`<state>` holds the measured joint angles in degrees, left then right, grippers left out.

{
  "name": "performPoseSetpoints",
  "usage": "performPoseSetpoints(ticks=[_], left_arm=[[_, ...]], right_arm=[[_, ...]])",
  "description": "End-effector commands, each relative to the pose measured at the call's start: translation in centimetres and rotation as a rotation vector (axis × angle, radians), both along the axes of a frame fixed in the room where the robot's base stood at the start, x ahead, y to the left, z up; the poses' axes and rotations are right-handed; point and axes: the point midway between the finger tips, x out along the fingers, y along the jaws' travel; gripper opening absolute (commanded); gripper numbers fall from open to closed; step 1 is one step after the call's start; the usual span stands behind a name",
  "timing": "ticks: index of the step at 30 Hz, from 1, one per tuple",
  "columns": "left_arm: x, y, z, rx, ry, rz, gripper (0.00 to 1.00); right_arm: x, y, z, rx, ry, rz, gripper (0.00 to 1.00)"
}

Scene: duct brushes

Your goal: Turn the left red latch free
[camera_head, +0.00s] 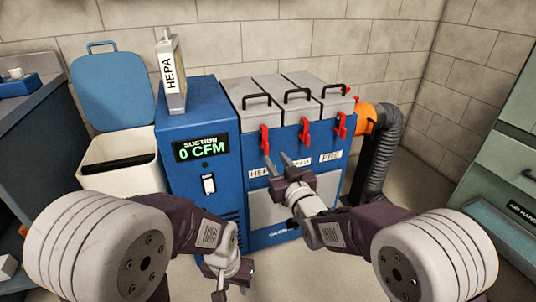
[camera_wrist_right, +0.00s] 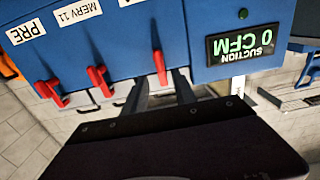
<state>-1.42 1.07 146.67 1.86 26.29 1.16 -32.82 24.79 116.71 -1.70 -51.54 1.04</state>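The left red latch (camera_head: 265,140) hangs on the front top edge of the blue suction cabinet, below the left grey lid (camera_head: 248,93). My right gripper (camera_head: 279,162) is open just below it, fingers pointing up toward it. In the right wrist view, which is upside down, this latch (camera_wrist_right: 159,66) shows between and just beyond the tips of the open fingers (camera_wrist_right: 162,86); I cannot tell whether they touch. The middle latch (camera_head: 304,132) and right latch (camera_head: 341,125) hang alike. My left gripper (camera_head: 232,287) is low in front of the cabinet, fingers apart and empty.
The cabinet (camera_head: 200,145) reads 0 CFM, and a HEPA filter (camera_head: 172,75) stands on it. A white bin (camera_head: 122,178) with a raised blue lid is at left. An orange collar and grey hose (camera_head: 382,150) are at right. Black handles top the lids.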

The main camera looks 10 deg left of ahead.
Motion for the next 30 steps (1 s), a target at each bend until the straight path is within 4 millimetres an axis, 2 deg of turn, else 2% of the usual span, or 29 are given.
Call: performPoseSetpoints(ticks=[12, 18, 25, 26, 29, 30], left_arm=[[0.0, 0.0, -2.7, 0.000, 0.000, 0.000, 0.36], [0.0, 0.0, -3.0, 0.000, 0.000, 0.000, 0.36], [0.0, 0.0, -2.9, 0.000, 0.000, 0.000, 0.36], [0.0, 0.0, -2.9, 0.000, 0.000, 0.000, 0.36], [0.0, 0.0, -2.9, 0.000, 0.000, 0.000, 0.36], [0.0, 0.0, -2.9, 0.000, 0.000, 0.000, 0.36]], right_arm=[[6.1, 4.0, -0.2, 0.001, -0.002, -0.001, 0.33], [7.2, 4.8, 0.0, 0.000, 0.000, -0.001, 0.33], [7.3, 4.8, 0.0, -0.001, 0.001, -0.002, 0.33], [7.3, 4.8, 0.0, -0.001, 0.001, -0.002, 0.30], [7.3, 4.8, 0.0, 0.000, 0.000, -0.002, 0.02], [7.3, 4.8, 0.0, 0.000, 0.000, -0.002, 0.00]])
